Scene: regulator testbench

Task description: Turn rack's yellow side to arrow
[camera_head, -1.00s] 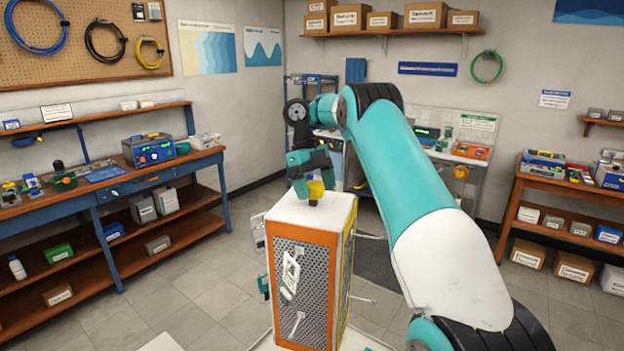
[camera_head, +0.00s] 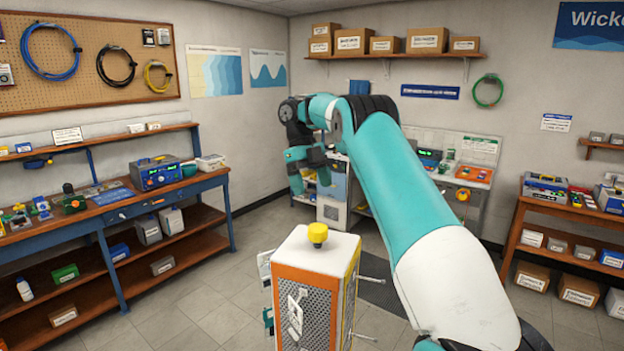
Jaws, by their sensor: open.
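The rack (camera_head: 287,275) is a tall box with a white top, an orange-framed mesh front facing me and a narrow yellow side (camera_head: 352,285) facing right. A yellow knob (camera_head: 318,233) stands on its top. The bottom of the rack is cut off by the picture edge. My gripper (camera_head: 311,182) is teal, open and empty. It appears above and beyond the knob, clear of it. I do not see an arrow in this view.
Thin rods (camera_head: 374,281) stick out to the right of the rack. A workbench (camera_head: 130,205) with instruments stands at left and another bench (camera_head: 560,203) at right. A grey cabinet (camera_head: 333,192) stands behind my gripper.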

